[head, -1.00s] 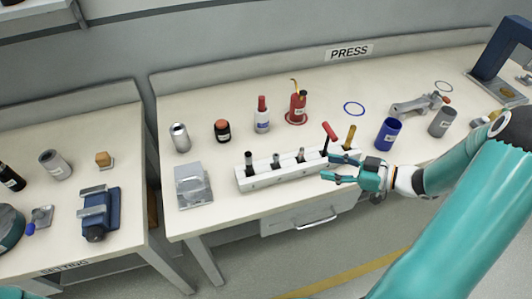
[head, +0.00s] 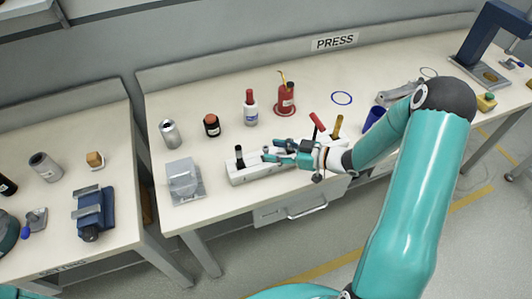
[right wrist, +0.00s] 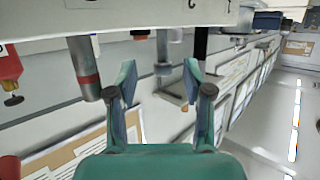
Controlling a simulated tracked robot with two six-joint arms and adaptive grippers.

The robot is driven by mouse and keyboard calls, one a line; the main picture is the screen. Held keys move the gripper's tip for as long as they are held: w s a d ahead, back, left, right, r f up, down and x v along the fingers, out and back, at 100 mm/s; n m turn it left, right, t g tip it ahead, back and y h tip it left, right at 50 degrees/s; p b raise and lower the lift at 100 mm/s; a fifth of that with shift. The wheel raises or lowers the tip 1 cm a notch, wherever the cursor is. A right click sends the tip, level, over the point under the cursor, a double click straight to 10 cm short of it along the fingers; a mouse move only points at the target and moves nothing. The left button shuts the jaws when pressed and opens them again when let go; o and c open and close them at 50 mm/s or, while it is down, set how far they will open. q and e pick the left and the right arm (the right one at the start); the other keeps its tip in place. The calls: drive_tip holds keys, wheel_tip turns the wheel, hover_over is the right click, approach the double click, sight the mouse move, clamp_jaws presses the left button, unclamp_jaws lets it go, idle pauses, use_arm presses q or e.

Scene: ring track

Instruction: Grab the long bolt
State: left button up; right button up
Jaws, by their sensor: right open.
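The long white rack (head: 247,177) stands near the front of the bench and holds several upright pieces. A dark peg (head: 239,157) is at its left end; I cannot tell for sure which piece is the long bolt. My right gripper (head: 272,152) reaches over the rack from the right, fingers pointing left, open. It hides the rack's middle pieces. In the right wrist view, which is upside down, a grey bolt-like piece (right wrist: 163,58) shows between the spread fingers (right wrist: 160,82), with no visible contact. A black piece (right wrist: 201,38) is near the right finger. My left gripper is not seen.
A red-handled tool (head: 317,123) and a yellow-handled one (head: 337,126) stand at the rack's right, close to my right wrist.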

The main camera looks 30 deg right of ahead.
sight(266, 150)
drive_tip(key=x, duration=0.3)
drive_tip(key=shift+w+a+p, duration=0.15)
drive_tip(key=shift+a+p, duration=0.15)
clamp_jaws()
